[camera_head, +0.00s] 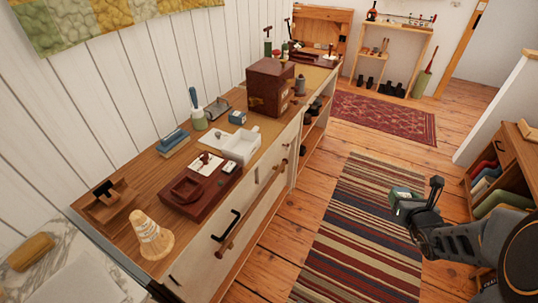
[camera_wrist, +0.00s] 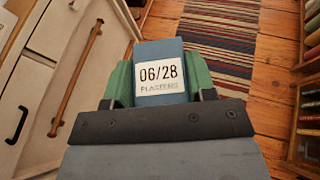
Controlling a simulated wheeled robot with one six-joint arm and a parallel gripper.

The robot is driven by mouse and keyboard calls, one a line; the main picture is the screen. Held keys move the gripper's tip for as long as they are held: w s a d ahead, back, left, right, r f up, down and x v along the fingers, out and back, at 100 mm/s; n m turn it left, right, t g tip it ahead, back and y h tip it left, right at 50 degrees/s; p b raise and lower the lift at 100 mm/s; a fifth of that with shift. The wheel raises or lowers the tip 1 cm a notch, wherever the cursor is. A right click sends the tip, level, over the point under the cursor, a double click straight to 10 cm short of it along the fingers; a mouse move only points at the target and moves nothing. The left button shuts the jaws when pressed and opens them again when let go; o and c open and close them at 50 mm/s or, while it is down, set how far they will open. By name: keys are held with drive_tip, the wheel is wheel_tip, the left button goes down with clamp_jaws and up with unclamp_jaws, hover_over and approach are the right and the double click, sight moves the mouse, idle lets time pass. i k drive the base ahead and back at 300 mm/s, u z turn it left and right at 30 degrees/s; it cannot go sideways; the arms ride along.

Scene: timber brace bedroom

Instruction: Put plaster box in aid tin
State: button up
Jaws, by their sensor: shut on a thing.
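The plaster box (camera_wrist: 160,85) is blue with a white label reading "06/28 PLASTERS". It is held between the green fingers of my gripper (camera_wrist: 160,82), which is shut on it. In the head view my gripper (camera_head: 405,200) is in the air over the floor, right of the dresser and apart from it; the box is hard to make out there. A white open-topped container (camera_head: 240,148), which looks like the aid tin, stands on the dresser top near its front edge. Its inside is only partly visible.
On the dresser (camera_head: 262,168), a dark red tray (camera_head: 187,203) stands in front of the white container. Striped rug (camera_head: 365,230) floor is clear.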

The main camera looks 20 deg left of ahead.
sight(245, 146)
drive_tip(key=u, duration=1.65)
